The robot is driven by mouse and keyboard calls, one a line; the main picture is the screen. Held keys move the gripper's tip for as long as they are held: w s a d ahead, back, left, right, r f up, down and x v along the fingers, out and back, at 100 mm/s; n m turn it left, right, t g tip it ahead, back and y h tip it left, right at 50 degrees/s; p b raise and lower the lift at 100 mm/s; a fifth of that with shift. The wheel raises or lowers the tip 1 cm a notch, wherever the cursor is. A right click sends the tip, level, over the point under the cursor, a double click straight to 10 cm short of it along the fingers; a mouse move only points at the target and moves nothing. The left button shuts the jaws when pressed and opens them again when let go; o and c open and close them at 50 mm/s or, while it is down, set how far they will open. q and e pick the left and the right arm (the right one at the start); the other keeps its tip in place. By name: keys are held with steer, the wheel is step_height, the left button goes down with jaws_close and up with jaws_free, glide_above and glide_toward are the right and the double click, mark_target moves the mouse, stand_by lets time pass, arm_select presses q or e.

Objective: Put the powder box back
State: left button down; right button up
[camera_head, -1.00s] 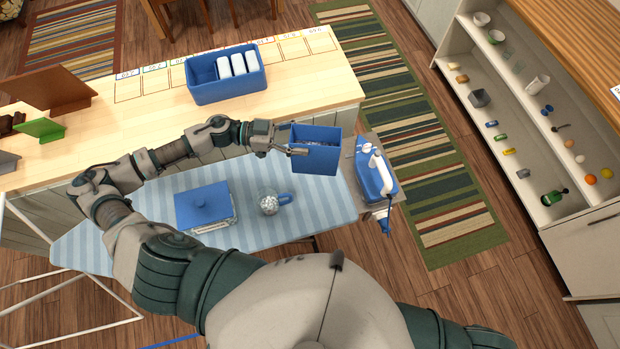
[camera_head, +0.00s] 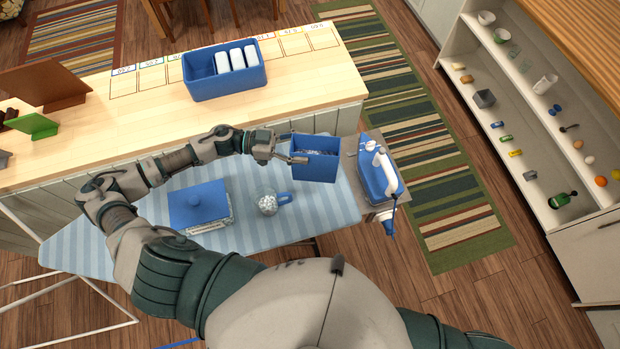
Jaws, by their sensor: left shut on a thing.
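The powder box, an open blue box (camera_head: 318,167) with speckled pale contents, is held at its left side by my left gripper (camera_head: 283,147), which is shut on it. The box appears between the wooden counter's near edge and the right end of the striped ironing board (camera_head: 130,240). I cannot tell its exact height over the board. My right gripper is out of view.
A blue iron (camera_head: 377,175) stands at the board's right end, close to the box. A blue bin with several white items (camera_head: 226,88) stands on the wooden counter (camera_head: 140,120), near a row of labelled squares. Shelves with small items (camera_head: 520,120) are at right.

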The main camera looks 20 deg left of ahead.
arm_select(q)
step_height(320, 180, down, 4)
steer(key=shift+f, duration=2.4)
steer(key=shift+f, duration=0.15)
steer(key=shift+c, duration=1.3)
jaws_free()
steer(key=shift+s, duration=0.1)
